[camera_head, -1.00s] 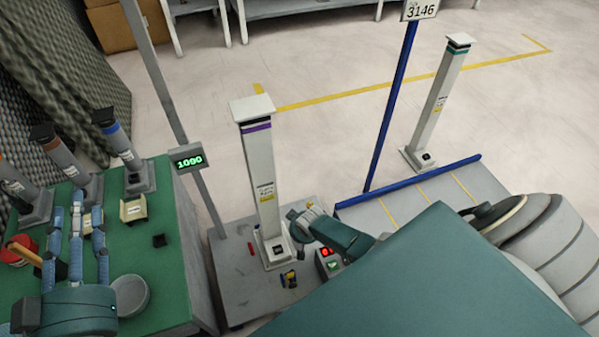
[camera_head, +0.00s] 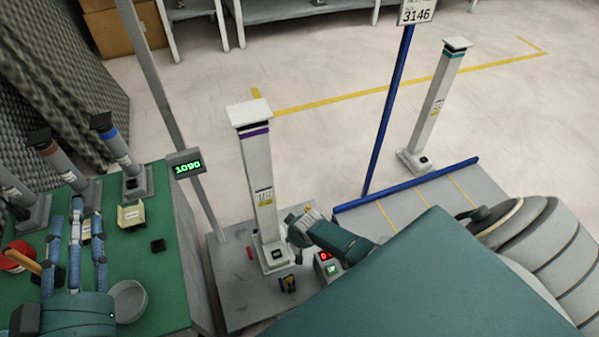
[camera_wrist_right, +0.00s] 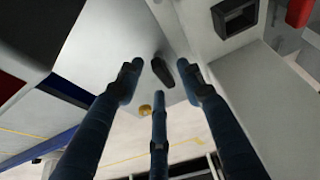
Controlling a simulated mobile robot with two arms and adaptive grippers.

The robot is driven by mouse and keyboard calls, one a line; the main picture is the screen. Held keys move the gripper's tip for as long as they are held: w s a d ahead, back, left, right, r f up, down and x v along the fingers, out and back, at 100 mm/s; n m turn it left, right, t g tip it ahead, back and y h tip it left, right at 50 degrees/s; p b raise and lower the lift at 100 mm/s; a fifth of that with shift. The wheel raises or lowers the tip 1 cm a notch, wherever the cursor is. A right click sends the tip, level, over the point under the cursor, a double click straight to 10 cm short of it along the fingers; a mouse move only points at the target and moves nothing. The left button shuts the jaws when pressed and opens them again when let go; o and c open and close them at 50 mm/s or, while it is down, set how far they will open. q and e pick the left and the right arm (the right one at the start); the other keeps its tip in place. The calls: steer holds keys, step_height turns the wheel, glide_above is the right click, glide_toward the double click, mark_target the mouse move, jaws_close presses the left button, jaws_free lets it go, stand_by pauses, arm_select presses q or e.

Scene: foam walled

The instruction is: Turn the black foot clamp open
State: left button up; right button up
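A black lever, which looks like the foot clamp (camera_wrist_right: 163,73), shows in the right wrist view on a grey-white surface. My right gripper (camera_wrist_right: 157,85) has its blue fingers spread around it with gaps; I cannot tell whether any finger touches it. In the head view my right gripper (camera_head: 303,220) is beside the foot of the white column with a purple band (camera_head: 260,190), and the clamp is hidden there. My left gripper (camera_head: 78,215) is over the green table, fingers apart, holding nothing that I can see.
The column stands on a grey platform (camera_head: 232,285) with a small yellow-black item (camera_head: 288,284) and a red-lit box (camera_head: 327,264). The green table (camera_head: 150,275) holds short columns and a grey bowl (camera_head: 128,299). A blue post (camera_head: 390,110) stands behind.

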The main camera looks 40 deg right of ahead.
steer(key=v, duration=1.1)
steer(key=shift+s+r, duration=0.3)
steer(key=shift+r, duration=0.05)
steer(key=shift+a, duration=0.1)
